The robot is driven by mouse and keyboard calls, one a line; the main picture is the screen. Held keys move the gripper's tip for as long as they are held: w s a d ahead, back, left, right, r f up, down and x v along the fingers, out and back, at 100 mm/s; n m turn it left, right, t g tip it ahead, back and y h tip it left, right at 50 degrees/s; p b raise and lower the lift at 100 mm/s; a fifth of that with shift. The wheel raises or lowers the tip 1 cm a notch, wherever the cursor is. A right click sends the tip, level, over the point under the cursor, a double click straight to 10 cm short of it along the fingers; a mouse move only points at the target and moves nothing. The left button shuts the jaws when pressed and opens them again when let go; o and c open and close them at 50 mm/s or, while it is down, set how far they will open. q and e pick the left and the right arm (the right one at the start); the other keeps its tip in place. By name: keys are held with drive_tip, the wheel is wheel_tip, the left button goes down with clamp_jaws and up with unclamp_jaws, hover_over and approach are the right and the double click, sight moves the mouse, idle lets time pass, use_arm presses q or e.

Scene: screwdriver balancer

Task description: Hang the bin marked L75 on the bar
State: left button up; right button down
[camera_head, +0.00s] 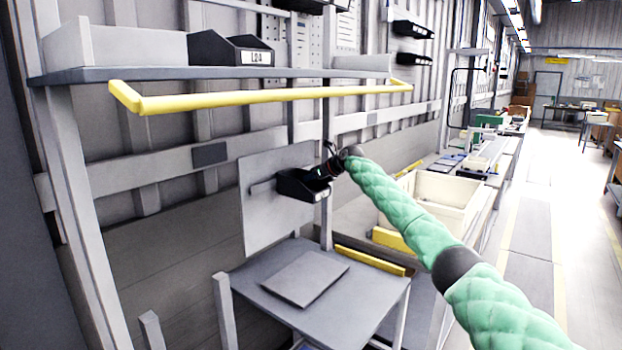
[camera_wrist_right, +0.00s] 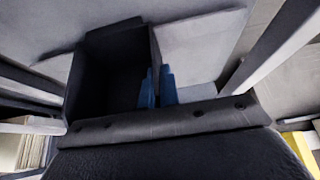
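A black open bin (camera_head: 300,186) is in front of an upright grey panel (camera_head: 262,215), at the right end of a short grey bar (camera_head: 262,187). I cannot tell whether it hangs on the bar or is only held there, and no marking on it is readable. My right gripper (camera_head: 331,168) is at the bin's right side. In the wrist view its blue fingertips (camera_wrist_right: 157,88) are close together at the right wall of the bin (camera_wrist_right: 108,75), seemingly pinching it. My left gripper is out of view.
A shelf (camera_head: 170,73) above carries a black bin marked L24 (camera_head: 232,50). A yellow rail (camera_head: 260,97) runs along its front. Below is a grey table (camera_head: 345,290) with a flat plate (camera_head: 304,277). A cream crate (camera_head: 447,198) stands right of my arm.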

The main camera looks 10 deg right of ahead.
drive_tip(key=shift+f, duration=0.35)
idle(0.5)
idle(0.3)
drive_tip(key=c, duration=1.6)
unclamp_jaws()
drive_tip(key=shift+o, duration=0.2)
drive_tip(key=shift+s+d, duration=0.1)
drive_tip(key=shift+s+d+r+b, duration=0.15)
drive_tip(key=shift+s+d+b, duration=0.05)
drive_tip(key=shift+b, duration=0.2)
drive_tip(key=shift+b+v, duration=1.1)
drive_tip(key=shift+v, duration=2.35)
drive_tip(key=shift+a, duration=0.1)
